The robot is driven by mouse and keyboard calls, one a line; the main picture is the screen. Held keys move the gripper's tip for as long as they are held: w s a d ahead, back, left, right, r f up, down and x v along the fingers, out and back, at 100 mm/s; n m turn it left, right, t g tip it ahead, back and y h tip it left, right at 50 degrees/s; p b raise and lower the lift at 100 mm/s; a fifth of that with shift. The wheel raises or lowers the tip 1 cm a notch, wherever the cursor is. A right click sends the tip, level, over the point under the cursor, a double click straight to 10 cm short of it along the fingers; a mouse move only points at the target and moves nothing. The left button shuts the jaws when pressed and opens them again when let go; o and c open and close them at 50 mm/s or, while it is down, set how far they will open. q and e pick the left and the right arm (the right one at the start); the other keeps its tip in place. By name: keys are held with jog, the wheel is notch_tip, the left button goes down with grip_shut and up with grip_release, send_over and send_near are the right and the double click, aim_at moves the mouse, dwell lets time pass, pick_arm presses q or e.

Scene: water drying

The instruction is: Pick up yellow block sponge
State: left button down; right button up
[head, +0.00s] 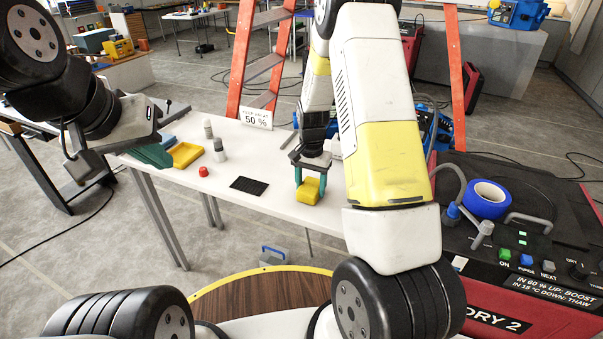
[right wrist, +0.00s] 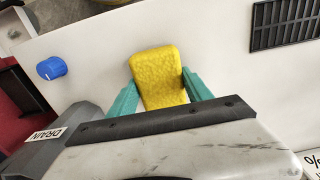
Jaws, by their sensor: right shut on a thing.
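The yellow block sponge (head: 308,191) is at the right part of the white table, toward its front edge. My right gripper (head: 311,182) comes down from above with its teal fingers on either side of the sponge, shut on it. In the right wrist view the sponge (right wrist: 158,72) sits between the teal fingers (right wrist: 163,92). I cannot tell whether it touches the table.
The white table (head: 270,205) also holds a black grate (head: 249,186), a red cap (head: 203,171), a yellow tray (head: 186,154), two small bottles (head: 219,152) and a "50 %" sign (head: 257,119). A red machine (head: 520,310) with blue tape (head: 488,199) stands at the right.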

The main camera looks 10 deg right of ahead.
aim_at(311, 185)
jog(key=shift+r, duration=0.1)
jog(key=shift+r, duration=0.6)
notch_tip(311, 185, up, 2)
jog(key=shift+r, duration=0.1)
jog(key=s+a+r, duration=0.1)
jog(key=s+a, duration=0.3)
jog(key=s, duration=1.1)
jog(key=shift+s+r, duration=0.2)
jog(key=shift+a, duration=0.1)
